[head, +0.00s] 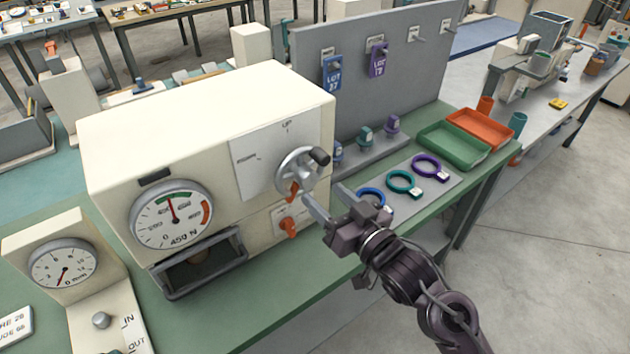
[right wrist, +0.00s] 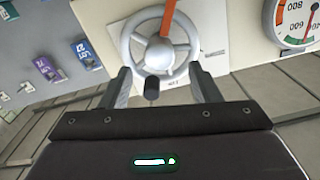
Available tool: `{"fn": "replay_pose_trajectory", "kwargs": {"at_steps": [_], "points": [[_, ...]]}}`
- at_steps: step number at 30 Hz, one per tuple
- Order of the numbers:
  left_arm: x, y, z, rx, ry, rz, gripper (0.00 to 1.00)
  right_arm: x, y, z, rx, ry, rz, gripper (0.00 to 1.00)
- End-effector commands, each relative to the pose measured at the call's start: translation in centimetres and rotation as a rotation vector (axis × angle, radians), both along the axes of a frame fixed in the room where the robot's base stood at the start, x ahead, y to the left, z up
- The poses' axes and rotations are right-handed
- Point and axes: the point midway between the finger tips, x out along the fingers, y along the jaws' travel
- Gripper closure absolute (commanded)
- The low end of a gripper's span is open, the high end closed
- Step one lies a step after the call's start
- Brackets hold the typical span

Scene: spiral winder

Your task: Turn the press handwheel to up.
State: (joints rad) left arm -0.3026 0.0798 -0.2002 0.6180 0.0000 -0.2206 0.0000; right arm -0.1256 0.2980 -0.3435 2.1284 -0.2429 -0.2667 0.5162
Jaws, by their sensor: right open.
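The press handwheel (head: 297,172) is a grey spoked wheel on the white panel of the cream press. It has a black knob (head: 319,156) at its upper right in the head view and an orange pointer (head: 293,191) directed downward. The UP mark (head: 287,126) is above the wheel. My right gripper (head: 328,203) is open, just below and right of the wheel. In the right wrist view, the handwheel (right wrist: 158,58) is ahead of the fingers, and the knob (right wrist: 152,88) appears between them; contact cannot be told. My left gripper is not in view.
An orange lever (head: 289,228) sits below the wheel. The press has a force gauge (head: 172,218) and an open drawer-like slot (head: 205,265). Colored rings (head: 404,183) lie on a grey mat at right. Green (head: 453,146) and orange (head: 481,127) trays stand behind them.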

Motion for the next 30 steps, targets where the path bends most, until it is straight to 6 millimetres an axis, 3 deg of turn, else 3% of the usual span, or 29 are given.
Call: {"fn": "replay_pose_trajectory", "kwargs": {"at_steps": [9, 19, 30], "points": [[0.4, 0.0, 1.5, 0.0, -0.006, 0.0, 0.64, 3.4, 2.4, 0.1, -0.001, 0.001, -0.002, 0.44], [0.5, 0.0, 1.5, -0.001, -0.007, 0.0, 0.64, 3.7, 2.6, 0.0, -0.003, 0.001, -0.002, 0.44], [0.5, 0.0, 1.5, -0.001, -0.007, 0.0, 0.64, 3.7, 2.6, 0.0, -0.002, 0.001, -0.003, 0.88]]}}
